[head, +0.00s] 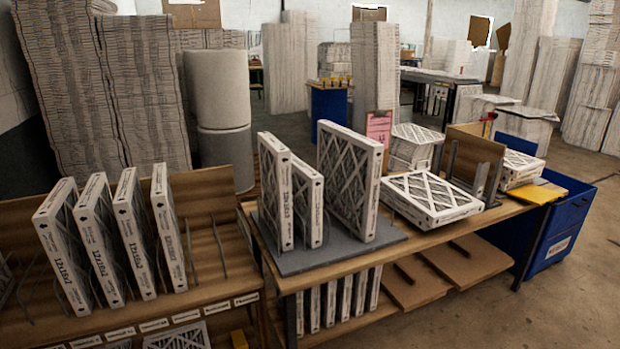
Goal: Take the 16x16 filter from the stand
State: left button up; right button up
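Neither of my grippers is in view. Several white-framed filters stand upright in slots on the wooden stand (215,240) at the left; one is at its right end (168,228). Their edge labels look like 12x16, but are hard to read for certain. On the table, three more filters stand upright on a grey board (330,256): a narrow one (274,190), a shorter one (309,205) beside it, and a large one (350,180) at the right with its lattice face showing. I cannot tell which filter is marked 16x16.
Flat filters (432,198) lie on the wooden table (420,236) right of the board. A pink clipboard (378,128) stands behind. A wooden slotted holder (473,158) and a blue bin (565,225) are at the right. More filters fill the shelf (340,298) below.

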aim_at(350, 161)
jog(key=i+l+u, duration=0.3)
jog(key=l+u, duration=0.35)
jog(key=i+l+u, duration=0.15)
jog(key=l+u, duration=0.15)
